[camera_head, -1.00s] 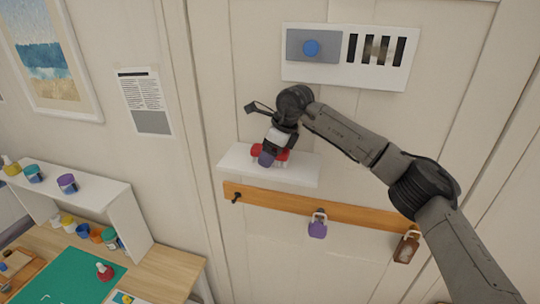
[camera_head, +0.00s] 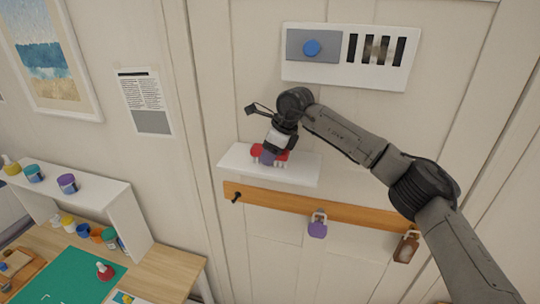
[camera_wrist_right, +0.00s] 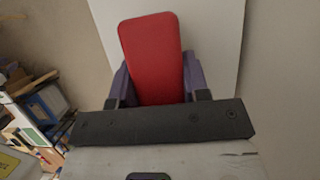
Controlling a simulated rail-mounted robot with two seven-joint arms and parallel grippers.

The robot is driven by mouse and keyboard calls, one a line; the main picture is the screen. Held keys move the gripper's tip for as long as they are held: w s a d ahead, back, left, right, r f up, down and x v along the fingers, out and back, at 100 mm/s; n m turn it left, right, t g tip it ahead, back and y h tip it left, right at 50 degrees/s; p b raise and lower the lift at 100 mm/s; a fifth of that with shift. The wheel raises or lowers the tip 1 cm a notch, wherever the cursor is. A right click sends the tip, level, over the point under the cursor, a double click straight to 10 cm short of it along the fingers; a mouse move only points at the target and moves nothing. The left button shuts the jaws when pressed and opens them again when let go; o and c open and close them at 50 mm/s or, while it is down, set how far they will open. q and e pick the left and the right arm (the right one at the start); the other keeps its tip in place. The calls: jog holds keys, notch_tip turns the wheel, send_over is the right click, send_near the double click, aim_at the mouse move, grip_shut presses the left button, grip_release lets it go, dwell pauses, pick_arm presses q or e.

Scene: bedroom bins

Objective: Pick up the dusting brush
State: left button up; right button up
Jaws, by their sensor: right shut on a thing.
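The dusting brush has a red back (camera_head: 283,155) and pale bristles, and it is at the white wall shelf in the head view. My right gripper (camera_head: 268,156) comes down over it and is shut across its middle, with red showing on both sides of the purple fingers. In the right wrist view the red brush back (camera_wrist_right: 152,55) fills the space between the purple fingers of my right gripper (camera_wrist_right: 157,78). Whether the bristles still touch the shelf I cannot tell. My left gripper is not in view.
The white shelf (camera_head: 305,168) is otherwise bare. Below it is a wooden rail (camera_head: 275,202) with a purple padlock (camera_head: 317,226) and a brown padlock (camera_head: 406,249). A panel with a blue button (camera_head: 311,48) is above. A desk with paint pots (camera_head: 160,272) is at lower left.

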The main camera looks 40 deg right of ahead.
aim_at(261, 148)
jog(key=c, duration=0.4)
jog(key=shift+o, duration=0.2)
jog(key=shift+r, duration=0.2)
jog(key=shift+s+a+r+b, duration=0.1)
jog(key=shift+a+b, duration=0.05)
jog(key=shift+b, duration=0.25)
jog(key=r+b, duration=0.1)
jog(key=r, duration=0.5)
jog(key=shift+s+a+r+b, duration=0.1)
jog(key=shift+a+r+b, duration=0.15)
jog(key=shift+b, duration=0.1)
jog(key=shift+s+a+r+b, duration=0.1)
jog(key=shift+s+a+b, duration=0.1)
jog(key=shift+b, duration=0.1)
jog(key=s+a+b, duration=0.6)
jog(key=s+a, duration=0.4)
jog(key=a, duration=0.5)
jog(key=shift+s, duration=0.35)
jog(key=shift+a+r, duration=0.1)
